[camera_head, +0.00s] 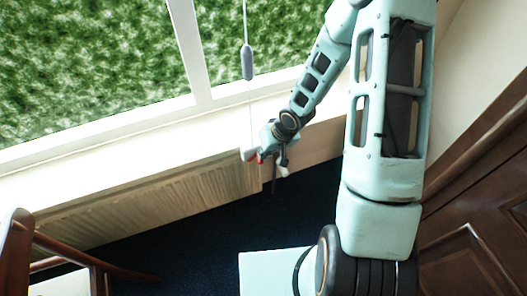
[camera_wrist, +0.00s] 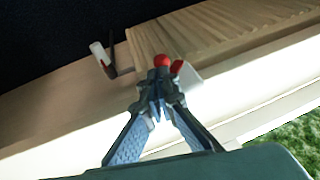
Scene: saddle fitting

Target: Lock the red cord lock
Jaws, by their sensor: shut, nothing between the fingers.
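The red cord lock (camera_wrist: 162,60) shows in the wrist view as a rounded red piece just beyond my fingertips, beside a white part (camera_wrist: 188,77) on the sill edge. In the head view the red cord lock (camera_head: 259,156) is a small red spot next to a white piece (camera_head: 249,154). My gripper (camera_wrist: 160,82) is shut with its fingertips together, right at the red piece. Whether they touch it I cannot tell. In the head view my gripper (camera_head: 268,148) is small, at the sill's front edge. The fingertips hide part of the lock.
A thin cord with a grey weight (camera_head: 247,62) hangs before the window. A second white piece with a dark bar (camera_wrist: 102,58) sticks out at the left in the wrist view. A ribbed panel (camera_head: 150,205) lies below the sill. A wooden chair (camera_head: 20,240) stands lower left.

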